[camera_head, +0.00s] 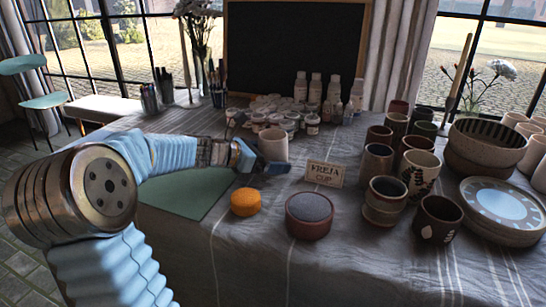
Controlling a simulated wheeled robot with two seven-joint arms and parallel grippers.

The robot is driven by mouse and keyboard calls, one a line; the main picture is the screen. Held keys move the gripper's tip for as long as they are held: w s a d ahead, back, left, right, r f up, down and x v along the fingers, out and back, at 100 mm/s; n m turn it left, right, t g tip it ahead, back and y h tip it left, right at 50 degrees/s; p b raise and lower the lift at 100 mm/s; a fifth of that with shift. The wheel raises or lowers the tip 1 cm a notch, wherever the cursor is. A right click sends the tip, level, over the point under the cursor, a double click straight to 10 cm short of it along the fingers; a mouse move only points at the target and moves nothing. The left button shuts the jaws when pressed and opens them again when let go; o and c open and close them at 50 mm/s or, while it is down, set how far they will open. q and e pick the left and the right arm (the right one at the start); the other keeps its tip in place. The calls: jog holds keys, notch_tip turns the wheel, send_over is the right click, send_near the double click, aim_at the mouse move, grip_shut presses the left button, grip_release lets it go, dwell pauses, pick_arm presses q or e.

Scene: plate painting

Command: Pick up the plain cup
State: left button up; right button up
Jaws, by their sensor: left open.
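The plain cup (273,144), cream and without pattern, stands upright on the cloth-covered table, just behind the small card reading "FREJA CUP" (324,173). My left gripper (262,158) reaches in from the left at the cup. One dark finger passes low in front of the cup and the other part shows at its left side. The jaws are open around or beside the cup; the far finger is partly hidden, so contact cannot be told. My right gripper is not in view.
Several patterned cups (420,172), bowls (487,143) and a plate (500,206) crowd the right. Paint jars (288,126) stand behind. A green mat (185,192) lies under my left arm.

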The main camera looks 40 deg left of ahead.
pick_arm(q)
jog(key=shift+w, duration=0.25)
jog(key=c, duration=0.9)
jog(key=shift+c, duration=0.6)
